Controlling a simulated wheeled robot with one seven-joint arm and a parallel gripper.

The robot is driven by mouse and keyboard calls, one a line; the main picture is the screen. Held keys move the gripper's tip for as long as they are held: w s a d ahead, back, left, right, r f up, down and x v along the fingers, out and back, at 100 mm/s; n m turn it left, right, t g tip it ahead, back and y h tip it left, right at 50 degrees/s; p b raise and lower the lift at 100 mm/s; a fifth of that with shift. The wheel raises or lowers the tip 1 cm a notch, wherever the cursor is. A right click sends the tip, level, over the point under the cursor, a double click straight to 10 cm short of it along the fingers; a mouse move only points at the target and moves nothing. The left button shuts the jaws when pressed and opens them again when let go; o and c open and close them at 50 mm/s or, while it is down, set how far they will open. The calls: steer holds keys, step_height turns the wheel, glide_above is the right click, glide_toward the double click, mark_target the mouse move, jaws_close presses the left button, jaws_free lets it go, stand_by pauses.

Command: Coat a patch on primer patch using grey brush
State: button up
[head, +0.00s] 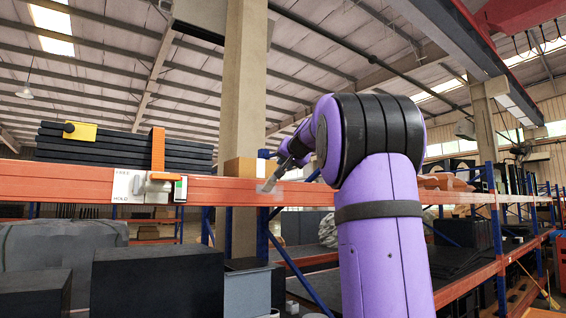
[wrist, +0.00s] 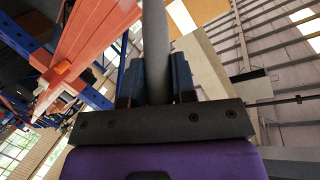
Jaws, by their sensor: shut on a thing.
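The grey brush (wrist: 155,45) stands between the two blue fingers of my gripper (wrist: 157,76) in the wrist view. The fingers are shut on its handle. In the head view my gripper (head: 284,157) is small, in front of the orange beam, partly hidden by my purple arm. The brush (head: 272,178) slants down left from it, its tip at the beam's face. A pale, faint patch (head: 288,194), which looks like the primer patch, shows on the beam beside and below the tip. I cannot tell whether the tip touches it.
The orange beam (head: 60,181) runs across the view and carries a FREE/HOLD switch plate (head: 125,187) with an orange lever (head: 158,150). A cardboard box (head: 240,167) stands behind the beam. Dark boxes (head: 158,282) stand below at the left.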

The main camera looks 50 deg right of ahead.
steer(key=s+d, duration=0.2)
steer(key=d, duration=0.5)
steer(key=shift+d, duration=0.4)
stand_by(0.4)
steer(key=shift+s+a, duration=0.25)
steer(key=shift+s, duration=0.7)
steer(key=shift+s+a, duration=0.2)
steer(key=shift+s, duration=0.75)
steer(key=shift+s+a, duration=0.25)
steer(key=shift+s, duration=0.8)
steer(key=s, duration=0.2)
steer(key=shift+s+a, duration=0.4)
